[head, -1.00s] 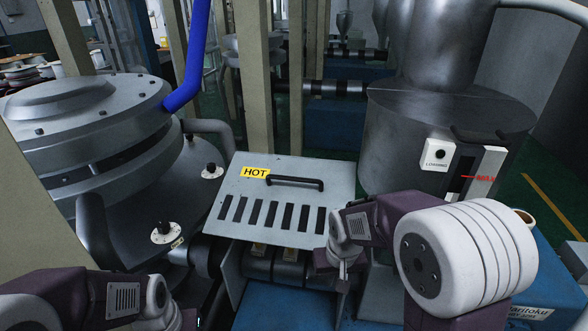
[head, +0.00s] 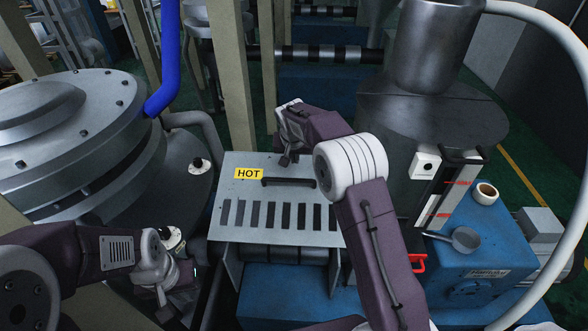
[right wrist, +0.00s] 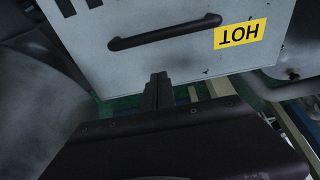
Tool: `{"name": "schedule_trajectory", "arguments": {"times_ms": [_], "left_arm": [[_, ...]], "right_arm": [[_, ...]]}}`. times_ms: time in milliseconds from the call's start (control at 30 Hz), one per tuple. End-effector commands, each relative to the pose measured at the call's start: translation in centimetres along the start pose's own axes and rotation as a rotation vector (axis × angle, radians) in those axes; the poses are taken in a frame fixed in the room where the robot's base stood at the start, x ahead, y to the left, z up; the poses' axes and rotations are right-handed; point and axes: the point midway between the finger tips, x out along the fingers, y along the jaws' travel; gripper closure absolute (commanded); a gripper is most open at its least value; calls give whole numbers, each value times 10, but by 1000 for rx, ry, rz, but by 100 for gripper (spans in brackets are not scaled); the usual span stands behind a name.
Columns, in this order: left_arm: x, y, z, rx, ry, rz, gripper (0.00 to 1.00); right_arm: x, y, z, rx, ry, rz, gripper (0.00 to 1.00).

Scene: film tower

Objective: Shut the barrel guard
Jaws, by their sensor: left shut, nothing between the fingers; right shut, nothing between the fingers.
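The barrel guard (head: 229,190) is a pale grey plate with a row of dark slots, a yellow HOT label and a black bar handle (head: 288,182). It lies over the dark barrel, which shows below its front edge; I cannot tell whether it sits fully down. In the right wrist view the guard (right wrist: 190,60) appears upside down. My right gripper (head: 285,160) is shut and empty by the guard's far edge, beyond the handle and apart from it. Its closed fingers (right wrist: 158,92) show beside that edge. My left gripper (head: 163,295) is shut and empty, low at the left front.
A large round grey machine head (head: 70,140) stands left, with a blue hose (head: 168,60) above. A metal hopper (head: 430,120) stands right, near a blue housing (head: 480,262) with a scoop (head: 462,240) and a cup (head: 486,193). A beige post (head: 232,80) rises behind the guard.

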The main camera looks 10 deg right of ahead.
Motion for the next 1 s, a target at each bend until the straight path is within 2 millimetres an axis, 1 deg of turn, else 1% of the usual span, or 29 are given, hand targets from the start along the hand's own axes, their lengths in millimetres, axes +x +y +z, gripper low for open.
{"name": "schedule_trajectory", "arguments": {"times_ms": [33, 200, 400, 533, 667, 900, 1000], "left_arm": [[-8, 0, -1, 0, 0, 0, 100], [-20, 0, -2, 0, 0, 0, 100], [-26, 0, -3, 0, 0, 0, 100], [-28, 0, -3, 0, 0, 0, 100], [-28, 0, -3, 0, 0, 0, 100], [-28, 0, -3, 0, 0, 0, 100], [-25, 0, -3, 0, 0, 0, 100]], "right_arm": [[8, 1, -1, 0, -4, 2, 100], [45, 1, -1, 1, -4, 1, 100], [36, 0, 24, -1, 0, -1, 100], [34, 0, 33, 1, 1, -1, 100], [34, 0, 37, 1, 2, -2, 100], [34, 0, 37, 1, 2, -1, 100], [36, 0, 38, 1, 4, -1, 100]]}}
